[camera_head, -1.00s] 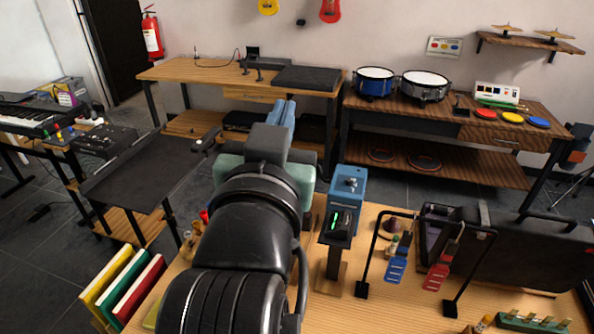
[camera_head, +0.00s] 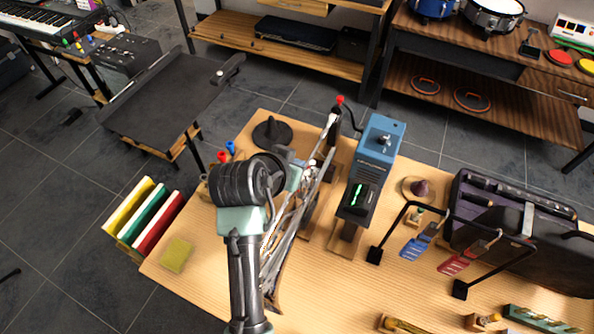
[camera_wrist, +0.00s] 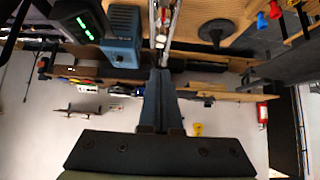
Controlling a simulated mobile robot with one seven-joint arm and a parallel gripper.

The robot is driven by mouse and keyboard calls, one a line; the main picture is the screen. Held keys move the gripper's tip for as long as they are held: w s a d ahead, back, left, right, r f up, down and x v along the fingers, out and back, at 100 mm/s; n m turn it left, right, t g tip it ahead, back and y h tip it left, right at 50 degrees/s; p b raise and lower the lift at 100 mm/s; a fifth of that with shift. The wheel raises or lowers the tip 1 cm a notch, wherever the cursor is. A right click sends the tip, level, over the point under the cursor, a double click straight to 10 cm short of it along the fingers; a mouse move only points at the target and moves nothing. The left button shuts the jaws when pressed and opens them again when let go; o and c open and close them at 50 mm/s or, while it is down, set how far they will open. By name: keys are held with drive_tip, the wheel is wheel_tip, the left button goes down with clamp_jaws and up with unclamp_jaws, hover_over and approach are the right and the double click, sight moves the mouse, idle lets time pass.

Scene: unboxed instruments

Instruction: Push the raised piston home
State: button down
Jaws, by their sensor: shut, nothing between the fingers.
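A silvery metal instrument with long slim tubes (camera_head: 292,222) stands on the wooden bench, leaning in the head view. Its tubes also show at the top middle of the wrist view (camera_wrist: 166,22). I cannot pick out the raised piston among its small parts. My gripper (camera_wrist: 159,72) is shut and empty, its blue-grey fingers together and pointing at the tubes in the wrist view. The fingertips look close to the tubes, but I cannot tell whether they touch. In the head view my arm covers part of the instrument's left side, and the fingers are hard to make out.
A blue device (camera_head: 380,138) with a green display stands just right of the instrument. A black round-based stand (camera_head: 271,133) is behind it. A black wire frame (camera_head: 386,228), blue and red paddles, and a dark open case (camera_head: 520,240) occupy the right. A yellow pad (camera_head: 176,255) lies left.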

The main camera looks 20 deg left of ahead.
drive_tip(key=shift+w+f+p, duration=0.2)
drive_tip(key=shift+f, duration=0.95)
drive_tip(key=shift+w+f+p, duration=0.15)
drive_tip(key=shift+f+p, duration=0.05)
drive_tip(key=shift+f, duration=0.95)
